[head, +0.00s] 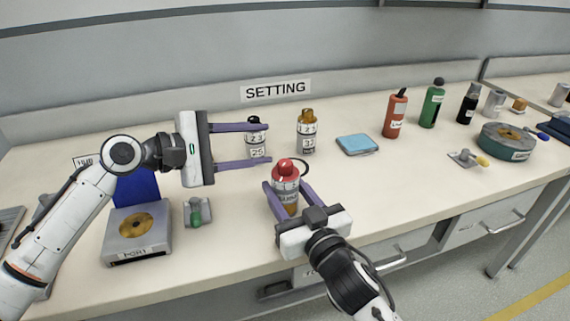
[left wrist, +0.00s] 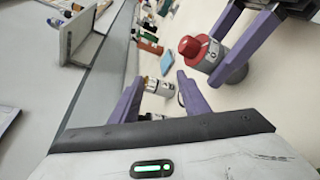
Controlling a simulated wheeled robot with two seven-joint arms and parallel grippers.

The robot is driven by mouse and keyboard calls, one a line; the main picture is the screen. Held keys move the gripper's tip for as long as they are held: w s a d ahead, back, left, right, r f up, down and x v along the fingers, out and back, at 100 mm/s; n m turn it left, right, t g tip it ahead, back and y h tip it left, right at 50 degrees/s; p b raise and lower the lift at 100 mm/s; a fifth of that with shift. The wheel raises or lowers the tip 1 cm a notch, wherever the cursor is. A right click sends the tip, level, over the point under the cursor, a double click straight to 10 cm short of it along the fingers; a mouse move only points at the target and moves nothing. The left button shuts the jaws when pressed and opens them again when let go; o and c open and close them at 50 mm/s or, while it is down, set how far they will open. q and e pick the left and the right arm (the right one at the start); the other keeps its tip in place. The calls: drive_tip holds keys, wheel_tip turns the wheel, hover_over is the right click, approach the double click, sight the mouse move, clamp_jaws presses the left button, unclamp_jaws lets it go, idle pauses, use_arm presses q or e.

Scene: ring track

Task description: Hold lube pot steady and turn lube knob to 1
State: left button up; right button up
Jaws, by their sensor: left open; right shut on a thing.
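A pot with a round red knob (head: 286,168), a grey label band and an amber base stands upright near the front of the bench. Its label is too small to read surely. My right gripper (head: 287,192) is shut around its body from the front. It also shows in the left wrist view (left wrist: 229,66), between the right gripper's fingers. My left gripper (head: 269,143) is open and empty, pointing right, behind and left of the red knob. Its fingers overlap a dark-topped numbered pot (head: 255,140) in the head view. A brown-topped numbered pot (head: 307,135) stands to the right.
A SETTING sign (head: 275,90) is at the back. A blue pad (head: 357,144), a red bottle (head: 395,114) and a green bottle (head: 432,104) stand farther right. A grey box with a yellow disc (head: 137,234) is at front left. Bench right of the held pot is clear.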

sight(285, 162)
use_arm(q)
drive_tip(key=s+f+n+g+h, duration=0.2)
drive_tip(key=s+n+g+h, duration=0.25)
drive_tip(key=n, duration=0.35)
drive_tip(key=shift+t, duration=0.35)
drive_tip(key=x, duration=0.6)
drive_tip(key=shift+s+d+f, duration=0.1)
drive_tip(key=shift+s, duration=0.15)
clamp_jaws()
drive_tip(key=n+t, duration=0.1)
drive_tip(key=t, duration=0.1)
drive_tip(key=n+t+y, duration=0.1)
drive_tip(key=shift+f+t+y, duration=0.15)
drive_tip(key=shift+t+y, duration=0.1)
drive_tip(key=shift+t, duration=0.15)
drive_tip(key=shift+n+t, duration=0.4)
drive_tip(key=shift+t, duration=0.1)
